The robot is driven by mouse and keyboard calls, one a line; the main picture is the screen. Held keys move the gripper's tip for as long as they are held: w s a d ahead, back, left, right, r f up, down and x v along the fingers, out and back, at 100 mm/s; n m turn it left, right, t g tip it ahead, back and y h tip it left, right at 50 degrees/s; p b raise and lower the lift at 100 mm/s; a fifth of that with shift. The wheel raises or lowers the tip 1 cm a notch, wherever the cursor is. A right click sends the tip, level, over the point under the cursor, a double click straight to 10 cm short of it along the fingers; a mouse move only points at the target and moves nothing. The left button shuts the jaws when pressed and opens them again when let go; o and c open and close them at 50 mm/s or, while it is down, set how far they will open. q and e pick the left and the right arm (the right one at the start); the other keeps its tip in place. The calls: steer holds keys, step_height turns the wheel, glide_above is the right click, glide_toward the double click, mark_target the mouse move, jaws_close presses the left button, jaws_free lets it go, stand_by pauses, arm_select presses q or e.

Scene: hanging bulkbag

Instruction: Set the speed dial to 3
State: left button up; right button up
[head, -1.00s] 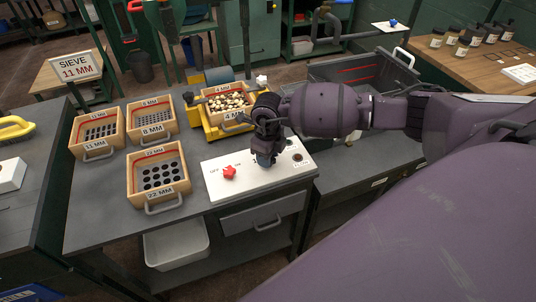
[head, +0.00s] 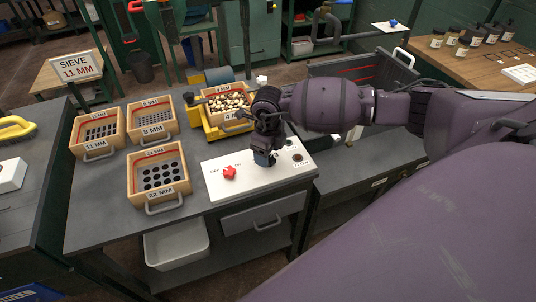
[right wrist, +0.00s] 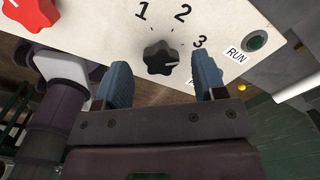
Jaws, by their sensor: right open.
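The speed dial is a black star-shaped knob (right wrist: 160,57) on a white panel (right wrist: 100,20), with printed numbers 1, 2 and 3 around it. A small pale mark on the knob faces right; the exact number it points at is hard to tell. My right gripper (right wrist: 162,66) is open, with one blue finger on each side of the knob and gaps showing between. In the head view my right gripper (head: 264,158) is low over the panel (head: 225,185) and hides the dial. My left gripper is not in view.
A red knob (head: 229,172) is on the panel's left part. A RUN button (right wrist: 254,40) lies to the right of the dial. Wooden sieves (head: 158,176) stand left of the panel, and a yellow machine (head: 212,127) with a filled sieve stands behind it.

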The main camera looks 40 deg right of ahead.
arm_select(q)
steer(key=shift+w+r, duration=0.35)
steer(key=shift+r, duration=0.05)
arm_select(e)
step_height(320, 180, up, 9)
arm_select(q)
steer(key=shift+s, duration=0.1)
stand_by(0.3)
